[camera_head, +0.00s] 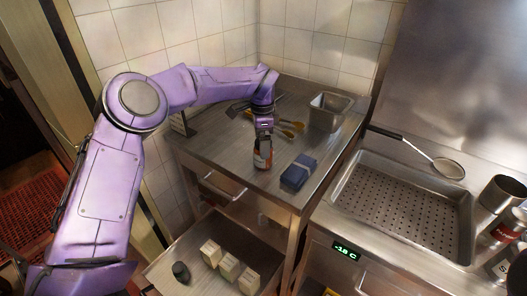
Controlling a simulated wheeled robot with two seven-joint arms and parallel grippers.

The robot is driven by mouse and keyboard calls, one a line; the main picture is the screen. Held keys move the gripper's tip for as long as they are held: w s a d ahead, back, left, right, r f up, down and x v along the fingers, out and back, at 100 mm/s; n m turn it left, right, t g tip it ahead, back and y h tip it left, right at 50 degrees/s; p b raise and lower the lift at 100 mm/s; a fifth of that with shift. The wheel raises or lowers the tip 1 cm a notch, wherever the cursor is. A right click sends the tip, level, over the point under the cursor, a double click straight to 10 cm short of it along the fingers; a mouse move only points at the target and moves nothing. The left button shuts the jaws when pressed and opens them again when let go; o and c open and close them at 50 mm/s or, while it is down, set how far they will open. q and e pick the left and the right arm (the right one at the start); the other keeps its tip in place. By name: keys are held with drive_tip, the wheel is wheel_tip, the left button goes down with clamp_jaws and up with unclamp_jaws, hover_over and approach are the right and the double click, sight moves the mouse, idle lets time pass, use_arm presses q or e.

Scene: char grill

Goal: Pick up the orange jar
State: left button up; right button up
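A small jar (262,157) with an orange-and-white label stands upright on the steel side table (222,163), near the table's front. My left gripper (264,139) points down directly over the jar, with its fingertips at the jar's top. The jar's lid is hidden behind the fingers. I cannot tell whether the fingers are closed on it. My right gripper is not in view.
A blue box (297,173) lies right of the jar. Below, an open drawer (186,245) holds several pale blocks (228,267). A perforated steel basin (400,205) is at right.

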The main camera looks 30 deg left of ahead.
use_arm(q)
drive_tip(key=f+p, duration=0.1)
drive_tip(key=f, duration=0.1)
drive_tip(key=w+f+p, duration=0.1)
drive_tip(key=f, duration=0.2)
drive_tip(key=shift+w+a, duration=0.1)
drive_tip(key=shift+w, duration=0.05)
drive_tip(key=shift+f, duration=0.15)
drive_tip(key=shift+s, duration=0.25)
drive_tip(key=shift+w, duration=0.1)
drive_tip(key=c, duration=1.4)
